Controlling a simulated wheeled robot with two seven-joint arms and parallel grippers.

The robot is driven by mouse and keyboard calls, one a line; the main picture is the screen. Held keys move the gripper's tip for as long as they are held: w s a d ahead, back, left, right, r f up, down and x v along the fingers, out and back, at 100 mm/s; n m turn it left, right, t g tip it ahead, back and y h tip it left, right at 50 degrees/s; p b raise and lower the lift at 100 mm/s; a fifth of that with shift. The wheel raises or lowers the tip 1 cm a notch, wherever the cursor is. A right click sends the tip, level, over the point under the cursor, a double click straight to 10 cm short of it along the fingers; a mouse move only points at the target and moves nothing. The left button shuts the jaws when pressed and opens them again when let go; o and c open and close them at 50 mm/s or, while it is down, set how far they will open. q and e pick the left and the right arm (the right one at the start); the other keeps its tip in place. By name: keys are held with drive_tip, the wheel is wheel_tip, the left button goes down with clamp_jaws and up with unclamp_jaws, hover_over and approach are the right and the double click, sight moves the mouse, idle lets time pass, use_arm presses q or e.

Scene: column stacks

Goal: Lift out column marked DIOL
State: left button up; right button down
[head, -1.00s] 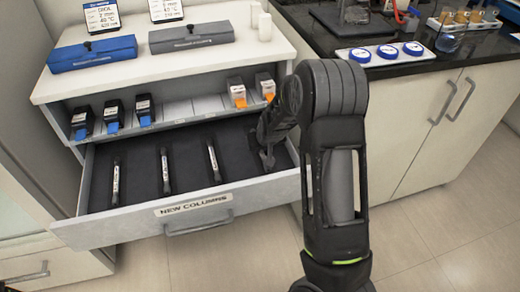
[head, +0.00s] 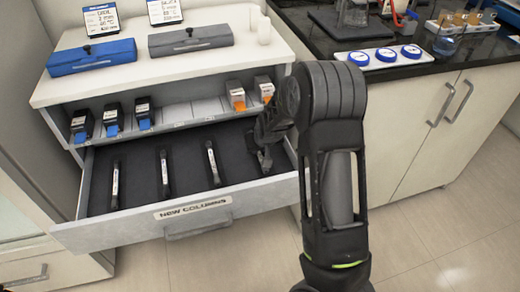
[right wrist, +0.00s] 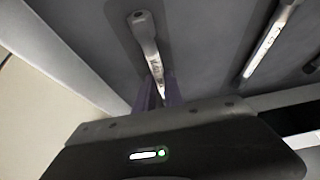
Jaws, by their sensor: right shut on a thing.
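An open drawer (head: 142,227) labelled NEW COLUMNS holds slim columns on dark lining. A left column (head: 115,185), a middle column (head: 164,173) and a right column (head: 213,163) lie apart from my gripper. My right gripper (head: 264,158) is down at the drawer's right end. In the right wrist view my right gripper (right wrist: 160,92) is shut on a fourth column (right wrist: 147,38), grey-capped with a white label. A neighbouring column (right wrist: 270,38) lies to its right. I cannot read the column labels, or tell whether the held one is clear of the lining. My left gripper is not in view.
A shelf above the drawer holds blue-tabbed boxes (head: 112,118) and orange-tabbed boxes (head: 236,95). On top are a blue case (head: 92,57), a grey case (head: 190,40) and cards, one apparently reading DIOL (head: 101,19). A dark counter (head: 400,70) is at right.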

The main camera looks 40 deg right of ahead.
wheel_tip(320, 180, up, 7)
drive_tip(key=shift+w+f+p, duration=0.1)
drive_tip(key=shift+p, duration=0.75)
drive_tip(key=w+a, duration=0.3)
drive_tip(key=a, duration=0.6)
drive_tip(key=w+a+p, duration=0.1)
drive_tip(key=w+a, duration=0.2)
drive_tip(key=a, duration=0.6)
drive_tip(key=shift+w+a+f, duration=0.15)
drive_tip(key=shift+a+f, duration=0.05)
drive_tip(key=shift+f, duration=0.15)
